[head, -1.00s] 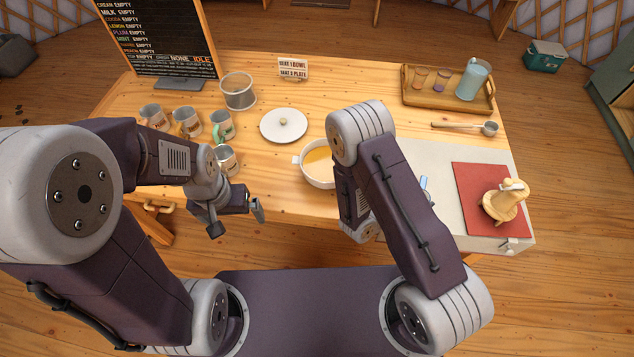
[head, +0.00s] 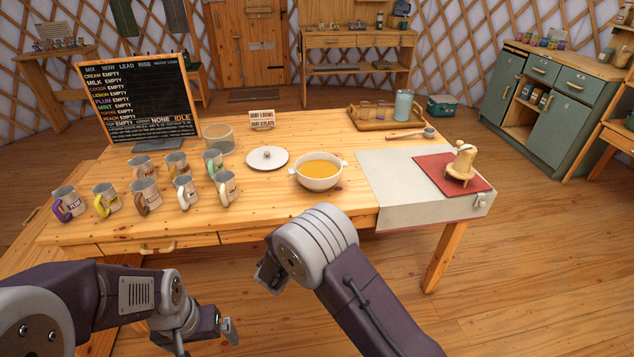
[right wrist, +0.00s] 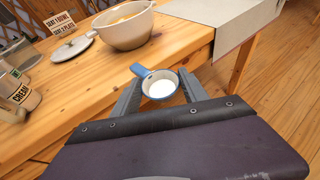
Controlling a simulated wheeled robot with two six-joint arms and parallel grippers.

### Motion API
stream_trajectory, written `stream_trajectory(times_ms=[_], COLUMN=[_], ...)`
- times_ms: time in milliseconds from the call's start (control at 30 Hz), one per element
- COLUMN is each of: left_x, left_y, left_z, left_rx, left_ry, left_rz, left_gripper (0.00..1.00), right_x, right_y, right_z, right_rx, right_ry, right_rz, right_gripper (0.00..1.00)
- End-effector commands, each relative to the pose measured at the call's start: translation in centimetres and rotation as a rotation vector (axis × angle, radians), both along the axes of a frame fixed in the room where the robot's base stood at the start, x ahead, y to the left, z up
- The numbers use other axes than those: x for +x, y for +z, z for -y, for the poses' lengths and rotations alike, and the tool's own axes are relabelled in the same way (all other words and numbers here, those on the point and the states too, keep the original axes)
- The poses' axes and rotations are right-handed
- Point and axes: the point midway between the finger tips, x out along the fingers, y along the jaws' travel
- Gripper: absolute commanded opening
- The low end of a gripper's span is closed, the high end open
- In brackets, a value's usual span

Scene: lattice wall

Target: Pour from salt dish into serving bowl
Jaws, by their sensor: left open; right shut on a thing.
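The salt dish (right wrist: 143,72) is a small blue round dish with a short handle and white contents. My right gripper (right wrist: 162,92) is shut on it and holds it level in front of the table edge, in the right wrist view. The serving bowl (head: 319,182) is white with two side handles and holds orange soup. It stands upright near the table's front edge, and shows at the top of the right wrist view (right wrist: 124,34), beyond the dish. My left gripper (head: 222,325) is open and empty, low in front of the table.
A white lid (head: 267,158) lies left of the bowl. Several mugs (head: 146,196) and a metal pot (head: 218,138) stand farther left. A grey cloth (head: 385,185) with a red mat (head: 430,170) and wooden stand lies right. A tray (head: 372,122) sits behind.

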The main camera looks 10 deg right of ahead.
Motion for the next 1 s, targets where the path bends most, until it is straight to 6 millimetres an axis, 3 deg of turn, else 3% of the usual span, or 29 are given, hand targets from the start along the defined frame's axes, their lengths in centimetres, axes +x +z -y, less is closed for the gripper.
stream_trajectory(times_ms=[33,267,500,700,967,1000], left_x=[0.0,0.1,0.1,0.1,0.1,0.1], left_y=[-1.7,-6.4,-13.2,-14.2,-14.0,-14.0], left_z=[0.0,0.0,0.1,0.1,0.1,0.1], left_rx=[0.0,0.0,0.0,0.0,0.0,0.0], left_ry=[0.0,0.0,0.0,0.0,0.0,0.0], left_rz=[0.0,0.0,0.0,0.0,0.001,0.001], left_gripper=[1.0,1.0,1.0,1.0,1.0,1.0], right_x=[0.9,5.5,11.0,12.3,12.5,12.5], right_y=[-0.8,-0.1,3.3,6.1,6.6,6.6], right_z=[-0.1,-1.0,-1.0,-0.9,-1.0,-1.0], right_rx=[0.004,0.004,0.002,0.001,-0.001,-0.001], right_ry=[0.021,0.157,0.352,0.424,0.433,0.433], right_rz=[0.003,0.008,0.018,0.004,0.002,0.002], right_gripper=[0.0,0.0,0.0,0.0,0.0,0.49])
